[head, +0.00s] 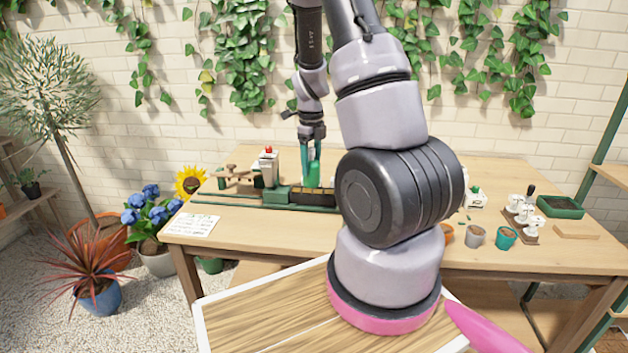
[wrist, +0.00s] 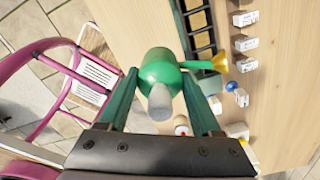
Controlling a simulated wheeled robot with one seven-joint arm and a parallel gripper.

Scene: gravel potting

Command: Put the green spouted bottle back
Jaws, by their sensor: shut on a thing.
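The green spouted bottle (head: 314,173) is held in my gripper (head: 313,142) over the back of the table, at the long green rack (head: 250,203). In the wrist view the bottle (wrist: 163,68) sits between the two green fingers, its pale tip towards the camera and its spout pointing right. My gripper is shut on it. In the head view the bottle's lower end overlaps the rack, and I cannot tell whether it touches. My arm hides the rack's right end.
A paper sheet (head: 192,225) lies on the table's left. Small pots (head: 476,236), a white-cupped stand (head: 518,212) and a green tray (head: 560,207) are on the right.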

